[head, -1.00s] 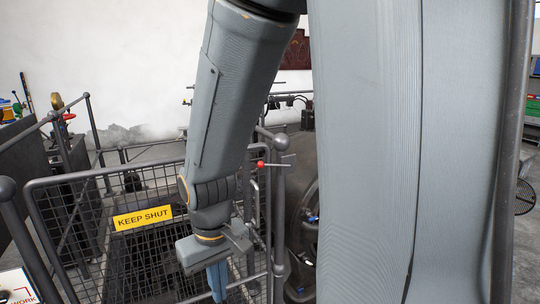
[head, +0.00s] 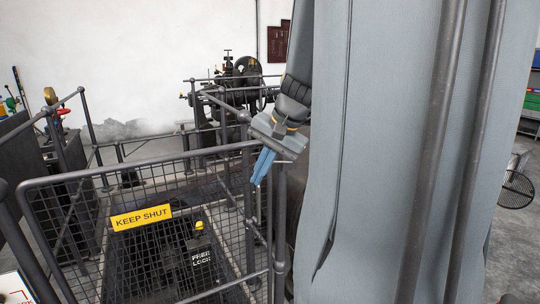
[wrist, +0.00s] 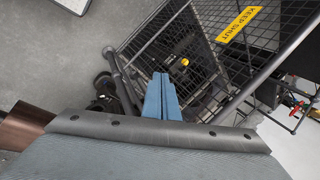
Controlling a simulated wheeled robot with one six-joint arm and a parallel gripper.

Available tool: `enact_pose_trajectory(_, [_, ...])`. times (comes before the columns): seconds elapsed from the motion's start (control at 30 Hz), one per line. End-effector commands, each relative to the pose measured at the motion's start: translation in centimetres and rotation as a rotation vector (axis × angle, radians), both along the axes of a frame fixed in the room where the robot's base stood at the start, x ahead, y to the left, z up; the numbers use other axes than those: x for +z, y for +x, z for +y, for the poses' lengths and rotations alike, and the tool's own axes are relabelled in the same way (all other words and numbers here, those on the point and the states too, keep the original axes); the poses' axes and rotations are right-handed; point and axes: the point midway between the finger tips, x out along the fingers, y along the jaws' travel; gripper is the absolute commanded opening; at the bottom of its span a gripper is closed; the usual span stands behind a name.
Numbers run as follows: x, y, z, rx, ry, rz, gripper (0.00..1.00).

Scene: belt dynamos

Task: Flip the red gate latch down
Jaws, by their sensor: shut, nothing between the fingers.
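The mesh gate (head: 140,165) carries a yellow KEEP SHUT sign (head: 141,217) and stands at the left in the head view. The sign also shows in the wrist view (wrist: 239,24). My gripper (head: 260,172) is shut and empty, its blue fingers pointing down at the gate's upper right corner by the dark post (head: 280,228). The fingers show at the centre of the wrist view (wrist: 161,85), above the gate rails. The red latch is not visible now; my gripper may hide it in the head view. I cannot tell whether the fingers touch anything.
Inside the fence is a dark box (head: 201,260) with white lettering and a yellow top. Dark machinery (head: 240,85) stands behind. My arm covers the right half.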

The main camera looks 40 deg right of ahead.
Motion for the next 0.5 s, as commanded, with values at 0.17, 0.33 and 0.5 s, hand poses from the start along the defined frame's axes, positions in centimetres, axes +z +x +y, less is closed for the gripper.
enact_pose_trajectory(0.17, [5.7, -0.9, -7.2, -0.232, 0.069, -0.127, 0.0])
enact_pose_trajectory(0.33, [8.8, -1.8, -10.7, -0.336, 0.1, -0.2, 0.0])
enact_pose_trajectory(0.5, [9.2, -1.7, -11.5, -0.362, 0.111, -0.22, 0.0])
